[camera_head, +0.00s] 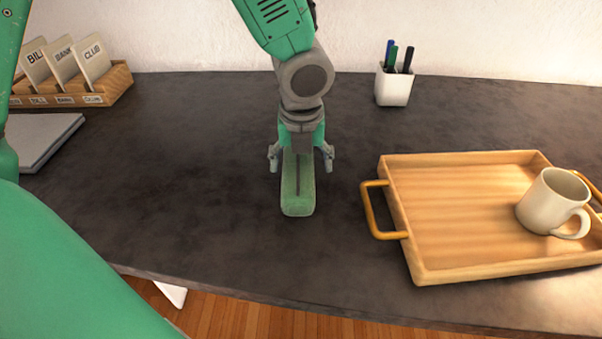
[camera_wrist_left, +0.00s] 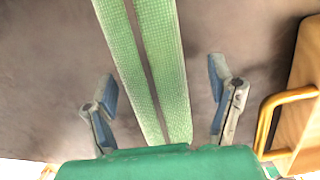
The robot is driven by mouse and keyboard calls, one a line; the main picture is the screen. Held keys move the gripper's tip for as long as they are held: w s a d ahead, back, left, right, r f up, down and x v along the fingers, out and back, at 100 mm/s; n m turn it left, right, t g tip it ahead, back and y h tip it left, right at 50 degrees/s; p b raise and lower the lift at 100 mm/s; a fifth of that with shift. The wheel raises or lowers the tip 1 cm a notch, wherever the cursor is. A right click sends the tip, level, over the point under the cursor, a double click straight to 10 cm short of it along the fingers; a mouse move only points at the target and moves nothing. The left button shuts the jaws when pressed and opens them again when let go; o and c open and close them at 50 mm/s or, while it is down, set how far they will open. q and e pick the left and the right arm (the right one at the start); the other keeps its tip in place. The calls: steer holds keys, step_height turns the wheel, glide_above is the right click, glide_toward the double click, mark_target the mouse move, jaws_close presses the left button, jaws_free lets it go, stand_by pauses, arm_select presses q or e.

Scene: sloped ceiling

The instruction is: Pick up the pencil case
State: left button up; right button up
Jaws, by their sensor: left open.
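The pencil case (camera_head: 298,199) is a long, narrow green case with a dark line along its middle. It lies on the dark desk near the centre of the head view, its near end toward me. My left gripper (camera_head: 300,160) is open above its far part, one finger on each side. In the left wrist view, the woven green case (camera_wrist_left: 150,65) runs between the two spread fingers of my left gripper (camera_wrist_left: 165,95), with gaps on both sides. The case's far end is hidden under the gripper in the head view. My right gripper is not seen.
A wooden tray (camera_head: 400,222) with yellow handles stands right of the case, holding a cream mug (camera_head: 546,203). A white pen cup (camera_head: 393,89) stands behind. A card box (camera_head: 118,84) and grey flat item (camera_head: 40,137) are at left. Desk between is clear.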

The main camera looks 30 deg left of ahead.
arm_select(q)
steer(key=shift+r, duration=0.15)
steer(key=shift+c, duration=0.8)
steer(key=shift+s+a, duration=0.1)
steer(key=shift+a, duration=0.25)
steer(key=c, duration=1.2)
steer(key=shift+a, duration=0.1)
